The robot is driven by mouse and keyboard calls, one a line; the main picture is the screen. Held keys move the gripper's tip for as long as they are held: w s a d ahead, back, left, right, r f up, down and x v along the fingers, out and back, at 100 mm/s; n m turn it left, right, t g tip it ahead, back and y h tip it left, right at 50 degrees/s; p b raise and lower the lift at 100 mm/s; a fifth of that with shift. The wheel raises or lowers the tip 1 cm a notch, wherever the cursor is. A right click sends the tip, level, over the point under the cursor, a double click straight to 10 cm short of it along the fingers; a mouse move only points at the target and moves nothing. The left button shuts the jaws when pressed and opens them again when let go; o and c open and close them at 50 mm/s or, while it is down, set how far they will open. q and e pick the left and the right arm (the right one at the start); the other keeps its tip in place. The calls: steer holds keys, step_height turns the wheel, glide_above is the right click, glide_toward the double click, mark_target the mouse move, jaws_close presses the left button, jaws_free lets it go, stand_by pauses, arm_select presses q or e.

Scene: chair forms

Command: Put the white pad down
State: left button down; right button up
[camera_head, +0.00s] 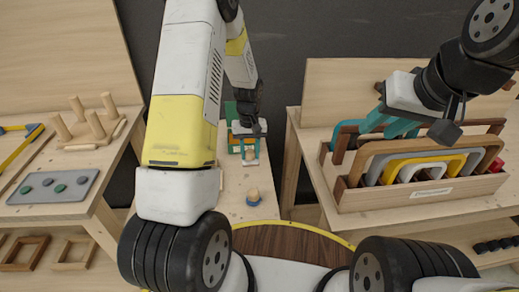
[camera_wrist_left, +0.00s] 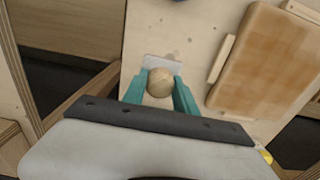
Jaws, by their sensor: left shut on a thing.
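The white pad (camera_wrist_left: 162,64) has a round wooden knob (camera_wrist_left: 160,82) on top. In the left wrist view my left gripper (camera_wrist_left: 160,92) has its teal fingers on both sides of the knob and is shut on it. The pad is over the pale bench top; whether it touches the wood is not clear. In the head view the pad (camera_head: 251,162) shows small below my left gripper (camera_head: 248,146). My right gripper (camera_head: 388,124) is at the right, by a wooden rack; how far its teal fingers are apart is unclear.
A blue pad with a wooden knob (camera_head: 253,196) stands nearer on the narrow bench (camera_head: 235,208). In the wrist view a brown wooden board (camera_wrist_left: 268,60) lies right of the white pad. The rack (camera_head: 420,192) holds several coloured arches. A pegged board (camera_head: 92,130) and grey tray (camera_head: 53,187) are left.

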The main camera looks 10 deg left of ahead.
mark_target(250, 162)
arm_select(q)
steer(key=shift+f, duration=2.5)
steer(key=shift+f, duration=0.1)
steer(key=c, duration=1)
jaws_free()
steer(key=shift+o, duration=0.2)
